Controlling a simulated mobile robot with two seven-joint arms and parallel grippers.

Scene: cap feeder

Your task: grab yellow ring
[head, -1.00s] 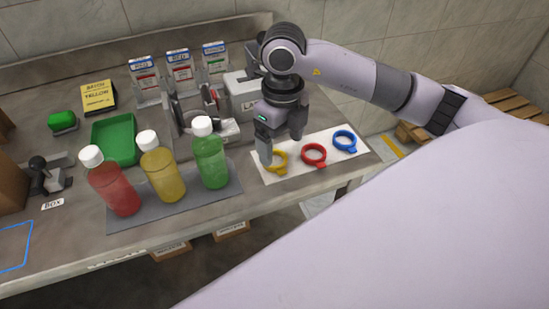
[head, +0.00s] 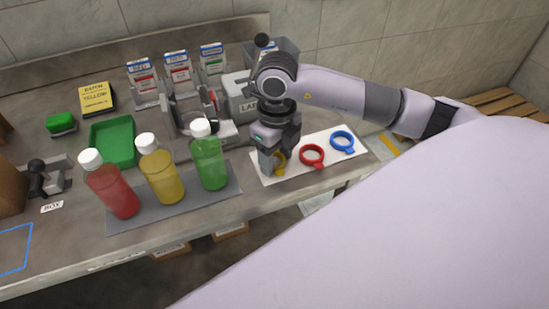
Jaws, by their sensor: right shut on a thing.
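The yellow ring (head: 281,168) lies at the left end of a white mat (head: 311,172) on the bench, partly hidden by my right gripper (head: 270,168). My right gripper points down over the ring and is shut on it, low at the mat. The exact contact of the fingers on the ring is hard to see. A red ring (head: 312,163) and a blue ring (head: 343,148) lie to the right on the same mat, apart from the gripper. My left gripper is not in view.
Red (head: 121,204), yellow (head: 168,188) and green (head: 212,174) bottles with white caps stand on a grey mat (head: 230,188) left of the gripper. Behind are a green tray (head: 135,150), a metal fixture (head: 190,118) and a labelled box (head: 244,105). The bench's front edge is close.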

